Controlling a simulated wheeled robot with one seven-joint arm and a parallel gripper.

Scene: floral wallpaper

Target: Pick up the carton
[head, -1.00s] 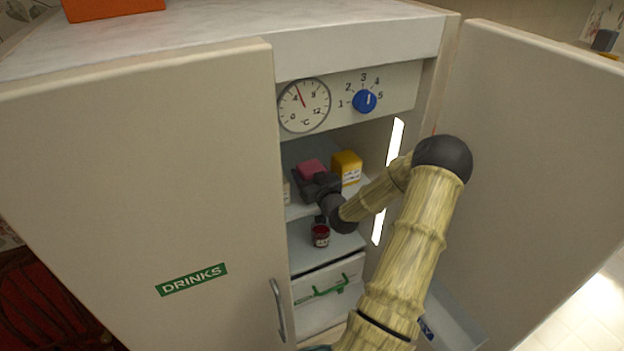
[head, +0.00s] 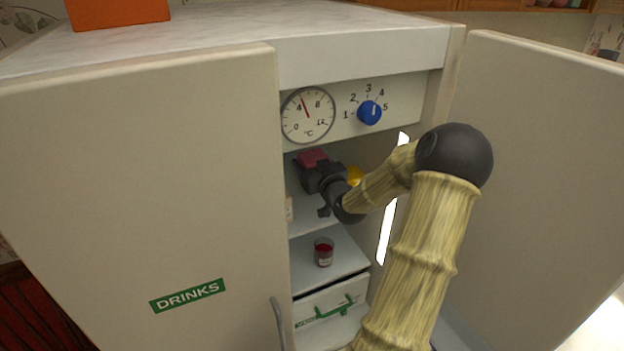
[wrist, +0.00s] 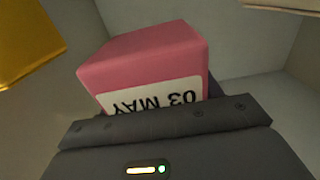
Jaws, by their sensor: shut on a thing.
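The carton is a pink block (wrist: 145,55) with a white label reading "03 MAY", upside down in the wrist view. In the head view the pink carton (head: 313,158) shows inside the fridge, above the upper shelf. My gripper (head: 312,172) is shut on it; in the wrist view the dark jaw (wrist: 170,125) covers the carton's lower part. I cannot tell clearly whether its underside touches the shelf (head: 306,215).
A yellow box (head: 355,175) stands to the right, partly hidden by my arm; it also shows in the wrist view (wrist: 25,45). A red jar (head: 324,252) stands on the lower shelf. The open doors (head: 140,190) (head: 545,180) flank the opening.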

